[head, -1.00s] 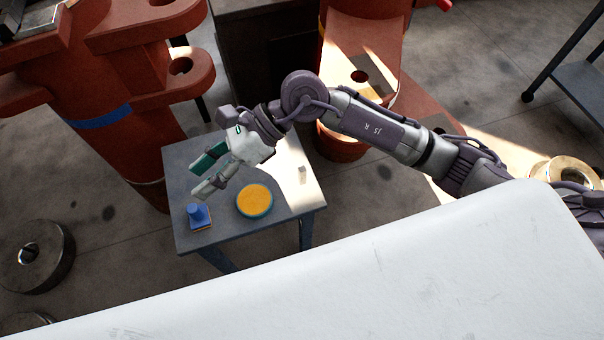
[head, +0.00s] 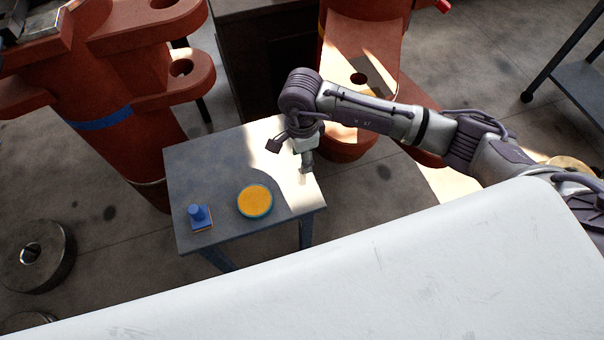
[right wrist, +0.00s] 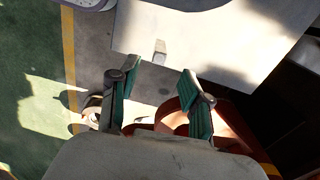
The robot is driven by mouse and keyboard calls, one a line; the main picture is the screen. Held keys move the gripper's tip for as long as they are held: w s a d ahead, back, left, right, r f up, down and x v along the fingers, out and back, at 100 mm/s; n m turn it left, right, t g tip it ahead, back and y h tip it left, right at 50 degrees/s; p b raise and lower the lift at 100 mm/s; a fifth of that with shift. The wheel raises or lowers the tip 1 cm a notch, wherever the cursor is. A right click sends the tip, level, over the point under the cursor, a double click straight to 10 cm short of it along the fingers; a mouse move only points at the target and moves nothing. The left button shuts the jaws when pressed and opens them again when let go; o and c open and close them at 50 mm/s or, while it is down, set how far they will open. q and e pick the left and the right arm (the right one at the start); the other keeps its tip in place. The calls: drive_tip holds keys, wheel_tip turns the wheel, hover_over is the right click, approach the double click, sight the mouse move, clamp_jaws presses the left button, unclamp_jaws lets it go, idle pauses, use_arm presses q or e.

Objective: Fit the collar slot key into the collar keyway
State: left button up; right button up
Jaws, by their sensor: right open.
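A small pale block, which looks like the slot key (right wrist: 159,50), lies on the sunlit part of the small table, in the right wrist view. My right gripper (right wrist: 159,72) is open, its two teal-padded fingers apart and empty. The block lies ahead of the gap between the fingertips, not touched as far as I can tell. In the head view my right gripper (head: 306,164) points down over the table's right side and hides the block. I cannot make out the keyway in these frames. My left gripper is not in view.
The small grey table (head: 210,165) also bears a yellow round disc with a teal rim (head: 255,201) and a blue stamp-like thing (head: 199,216). Red machine castings (head: 125,110) stand behind and left. A metal ring (head: 37,256) lies on the floor at left.

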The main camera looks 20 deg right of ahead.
sight(302, 177)
drive_tip(key=shift+f+p, duration=0.7)
drive_tip(key=shift+f, duration=2)
clamp_jaws()
